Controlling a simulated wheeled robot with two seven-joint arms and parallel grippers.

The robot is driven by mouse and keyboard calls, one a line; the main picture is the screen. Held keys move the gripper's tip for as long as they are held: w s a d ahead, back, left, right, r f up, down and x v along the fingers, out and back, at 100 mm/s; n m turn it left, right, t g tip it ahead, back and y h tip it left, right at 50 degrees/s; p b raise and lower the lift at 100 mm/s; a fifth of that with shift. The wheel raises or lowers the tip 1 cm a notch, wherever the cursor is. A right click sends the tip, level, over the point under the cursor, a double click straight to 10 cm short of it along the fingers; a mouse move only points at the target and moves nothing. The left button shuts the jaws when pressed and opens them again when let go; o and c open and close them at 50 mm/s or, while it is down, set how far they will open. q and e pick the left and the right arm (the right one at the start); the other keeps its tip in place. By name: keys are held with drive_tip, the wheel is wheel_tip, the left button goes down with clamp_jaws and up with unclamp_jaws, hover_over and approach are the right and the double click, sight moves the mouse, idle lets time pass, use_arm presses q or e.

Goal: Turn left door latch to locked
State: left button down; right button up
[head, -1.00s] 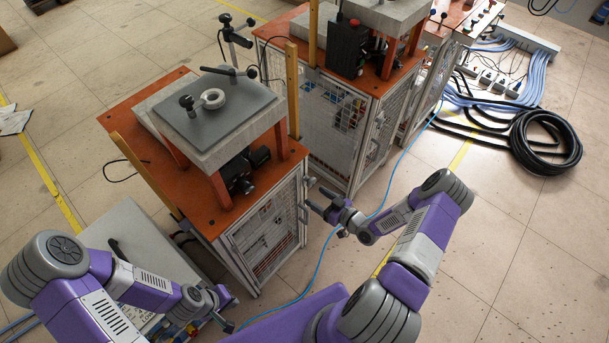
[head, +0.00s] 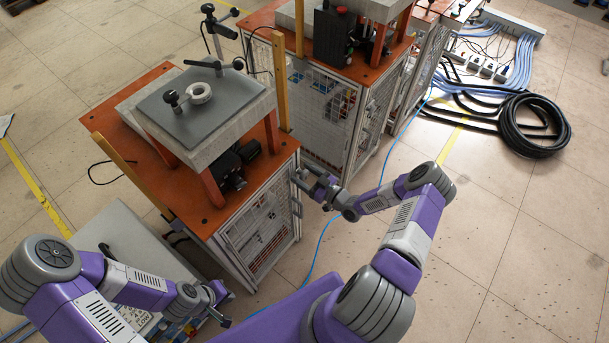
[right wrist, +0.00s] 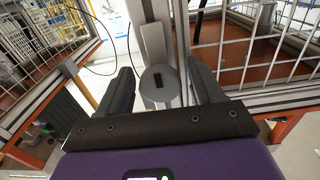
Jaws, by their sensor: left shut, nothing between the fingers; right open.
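The latch (right wrist: 160,88) is a round grey knob with a dark slot, below a light grey plate (right wrist: 153,45) on a metal frame post in the right wrist view. My right gripper (right wrist: 158,90) is open, with one finger on each side of the knob. Contact with the knob cannot be told. In the head view my right gripper (head: 308,184) is at the upper right front corner of the near mesh-door cabinet (head: 262,240), and the latch is hard to make out there. My left gripper (head: 224,310) is shut and empty, low in front of the cabinet.
A second mesh cabinet (head: 328,110) stands just behind to the right. A blue cable (head: 322,240) runs along the floor. A black hose coil (head: 535,125) lies at right, with open floor before it.

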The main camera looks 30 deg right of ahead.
drive_tip(key=c, duration=1)
drive_tip(key=shift+f+m+b, duration=0.15)
drive_tip(key=shift+m+b, duration=1.15)
drive_tip(key=shift+m, duration=0.1)
drive_tip(key=m+b, duration=0.2)
drive_tip(key=m, duration=0.1)
drive_tip(key=shift+m, duration=0.3)
drive_tip(key=m+b, duration=0.2)
drive_tip(key=m, duration=0.3)
drive_tip(key=shift+a+m, duration=0.1)
drive_tip(key=shift+m, duration=0.2)
drive_tip(key=m, duration=0.3)
drive_tip(key=shift+b, duration=0.4)
drive_tip(key=shift+r+m, duration=0.2)
drive_tip(key=shift+m, duration=1.5)
